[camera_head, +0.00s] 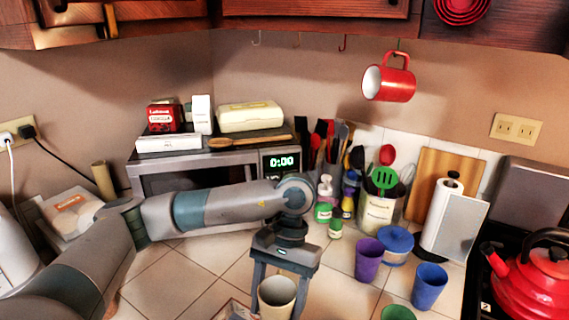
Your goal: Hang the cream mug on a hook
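The cream mug (277,297) stands at the bottom centre of the head view, its lower part cut off by the frame edge. My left gripper (279,290) points down over it with its fingers wide apart, one on each side of the mug. I see no clear closing of the fingers on it; contact is hard to tell. The mug's handle is not visible. Under the upper cabinet are several hooks: a left hook (255,39), a middle hook (297,40) and a right hook (343,43), all empty. A red mug (390,80) hangs from another hook further right. My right gripper is out of view.

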